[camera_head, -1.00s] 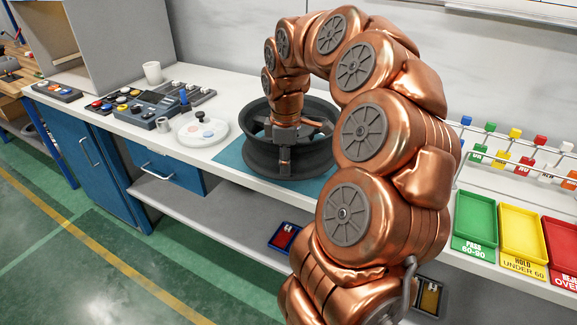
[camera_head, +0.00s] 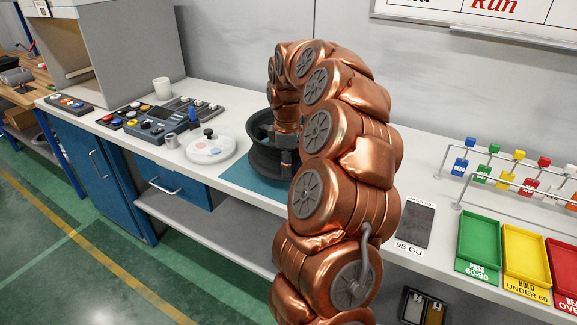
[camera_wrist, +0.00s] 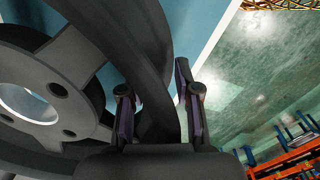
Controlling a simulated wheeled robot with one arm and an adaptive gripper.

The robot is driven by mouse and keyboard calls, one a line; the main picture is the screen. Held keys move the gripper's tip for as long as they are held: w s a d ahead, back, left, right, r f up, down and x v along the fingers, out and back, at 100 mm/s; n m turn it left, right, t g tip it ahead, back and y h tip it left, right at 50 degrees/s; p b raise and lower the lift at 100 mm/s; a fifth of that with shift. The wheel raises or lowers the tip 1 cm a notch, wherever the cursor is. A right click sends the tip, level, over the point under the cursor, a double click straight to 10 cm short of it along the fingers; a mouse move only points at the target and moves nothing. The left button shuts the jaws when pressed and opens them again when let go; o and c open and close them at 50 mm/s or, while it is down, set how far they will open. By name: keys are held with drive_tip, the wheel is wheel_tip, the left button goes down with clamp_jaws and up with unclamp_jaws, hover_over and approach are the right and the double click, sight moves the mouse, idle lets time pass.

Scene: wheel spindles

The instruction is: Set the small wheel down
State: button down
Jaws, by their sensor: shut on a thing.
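The small wheel is a black spoked wheel (camera_head: 262,162) over the teal mat (camera_head: 236,174) on the white bench. My gripper (camera_head: 287,158) reaches down at its right side, partly hidden by my copper arm. In the wrist view, my gripper (camera_wrist: 157,92) has one finger on each side of the rim and is shut on it. The wheel's hub and bolt holes (camera_wrist: 62,88) show at the left there. The wheel looks level and low at the mat; I cannot tell whether its underside touches.
A grey plate (camera_head: 417,226), a green tray (camera_head: 480,241) and a yellow tray (camera_head: 526,252) lie to the right. A grey wall runs behind.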

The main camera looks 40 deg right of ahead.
drive_tip(key=shift+d+f+p, duration=0.1)
drive_tip(key=shift+f+p, duration=0.45)
drive_tip(key=shift+f, duration=1.1)
drive_tip(key=c, duration=0.8)
unclamp_jaws()
drive_tip(key=shift+f, duration=0.15)
drive_tip(key=r, duration=0.4)
drive_tip(key=r+b, duration=0.1)
drive_tip(key=r, duration=0.3)
drive_tip(key=r+b, duration=0.1)
drive_tip(key=r, duration=0.3)
drive_tip(key=shift+s+a+r, duration=0.1)
drive_tip(key=shift+a, duration=0.15)
